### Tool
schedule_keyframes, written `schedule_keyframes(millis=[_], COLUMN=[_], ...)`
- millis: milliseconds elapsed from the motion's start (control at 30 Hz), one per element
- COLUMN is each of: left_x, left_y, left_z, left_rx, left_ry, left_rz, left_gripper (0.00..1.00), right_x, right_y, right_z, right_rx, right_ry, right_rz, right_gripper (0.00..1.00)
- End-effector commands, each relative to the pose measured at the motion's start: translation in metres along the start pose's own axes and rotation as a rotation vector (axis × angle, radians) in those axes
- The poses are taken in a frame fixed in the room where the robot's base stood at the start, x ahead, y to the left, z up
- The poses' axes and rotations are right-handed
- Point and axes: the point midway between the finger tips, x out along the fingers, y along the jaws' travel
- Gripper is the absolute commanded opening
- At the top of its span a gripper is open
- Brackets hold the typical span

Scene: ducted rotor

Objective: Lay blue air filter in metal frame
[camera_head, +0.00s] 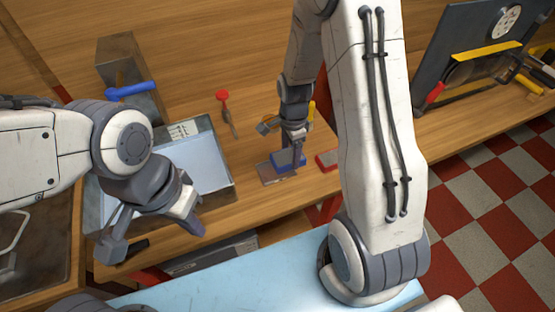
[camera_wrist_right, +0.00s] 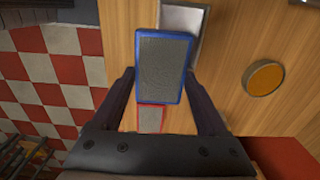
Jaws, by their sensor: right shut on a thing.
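My right gripper (camera_head: 293,138) is shut on the blue air filter (camera_head: 287,161), a flat grey pad with a blue rim. The right wrist view shows the filter (camera_wrist_right: 163,66) between the two fingers of the right gripper (camera_wrist_right: 161,76). The metal frame (camera_head: 272,178) lies on the wooden bench beside the filter. It also shows in the right wrist view (camera_wrist_right: 182,18), partly hidden behind the filter. I cannot tell whether filter and frame touch. My left gripper (camera_head: 150,235) is open and empty near the front of a grey tray.
A red-rimmed filter (camera_head: 328,160) lies right of the blue one, near the bench edge. The grey tray (camera_head: 233,182) stands left of the frame. A red-handled tool (camera_head: 223,97) lies behind it. A blue-handled tool (camera_head: 130,91) is at the back left.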

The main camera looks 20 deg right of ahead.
Motion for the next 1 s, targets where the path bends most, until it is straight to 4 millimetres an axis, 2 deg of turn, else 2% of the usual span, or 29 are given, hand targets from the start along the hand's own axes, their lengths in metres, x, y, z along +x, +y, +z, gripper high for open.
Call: schedule_keyframes(millis=[100,267,367,600,1000], left_x=[-0.007,-0.009,-0.011,-0.018,-0.014], left_y=[0.001,0.001,0.001,0.001,0.001], left_z=[0.0,0.0,-0.001,-0.001,-0.001], left_rx=[0.0,0.0,0.0,0.0,0.0], left_ry=[0.0,0.0,0.0,0.0,0.0], left_rz=[0.0,0.0,0.0,0.0,0.0], left_gripper=[0.0,0.0,0.0,0.0,0.0], right_x=[0.013,0.022,0.029,0.06,0.068], right_y=[-0.017,-0.029,-0.029,-0.029,-0.03], right_z=[0.016,0.025,0.026,0.026,0.026], right_rx=[-0.005,-0.002,0.0,-0.001,-0.001], right_ry=[0.0,0.0,0.0,0.0,0.0], right_rz=[0.003,0.0,0.003,0.003,0.0], right_gripper=[0.18,0.18,0.18,0.18,0.18])
